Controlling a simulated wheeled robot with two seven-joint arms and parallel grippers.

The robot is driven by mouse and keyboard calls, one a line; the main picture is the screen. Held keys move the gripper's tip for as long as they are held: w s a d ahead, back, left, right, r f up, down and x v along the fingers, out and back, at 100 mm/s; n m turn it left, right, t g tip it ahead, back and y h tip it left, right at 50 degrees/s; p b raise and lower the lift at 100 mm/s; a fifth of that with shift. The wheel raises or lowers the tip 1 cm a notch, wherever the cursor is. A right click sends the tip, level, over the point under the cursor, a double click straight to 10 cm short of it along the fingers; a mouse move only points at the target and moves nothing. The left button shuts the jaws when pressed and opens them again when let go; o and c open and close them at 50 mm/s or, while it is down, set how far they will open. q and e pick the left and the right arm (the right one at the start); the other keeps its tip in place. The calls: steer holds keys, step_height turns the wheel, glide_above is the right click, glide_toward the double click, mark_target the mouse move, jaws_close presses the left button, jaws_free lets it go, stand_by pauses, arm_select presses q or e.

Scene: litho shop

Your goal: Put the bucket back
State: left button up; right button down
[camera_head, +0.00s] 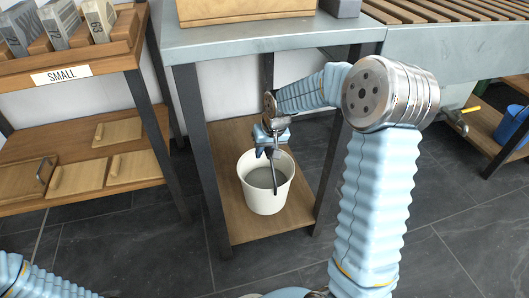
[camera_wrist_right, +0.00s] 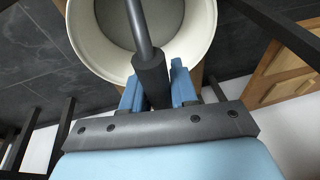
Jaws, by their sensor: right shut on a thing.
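The white bucket (camera_head: 254,196), with a grey inside, is upright at the wooden lower shelf (camera_head: 238,228) of a metal-topped table. I cannot tell whether its base touches the shelf. My right gripper (camera_head: 268,150) is above the bucket's far rim, shut on a dark grip with a grey rod, which looks like the bucket's handle. In the right wrist view, my right gripper (camera_wrist_right: 157,88) closes its blue fingers around the dark grip (camera_wrist_right: 150,75), with the bucket (camera_wrist_right: 88,45) beyond it. My left gripper is out of view; only part of the left arm shows at lower left.
Dark table legs (camera_head: 200,150) flank the shelf, and the metal tabletop (camera_head: 262,36) is above it. A wooden rack (camera_head: 100,62) labelled SMALL stands at left. A slatted sink unit (camera_head: 440,60) and a blue bucket (camera_head: 510,125) are at right. The front floor is clear.

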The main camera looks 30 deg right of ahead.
steer(key=shift+f+b, duration=0.6)
steer(key=shift+f, duration=1.95)
steer(key=c, duration=1.3)
jaws_free()
steer(key=shift+f, duration=0.15)
steer(key=o, duration=0.4)
steer(key=p+v, duration=0.2)
steer(key=v, duration=1)
steer(key=shift+s, duration=0.15)
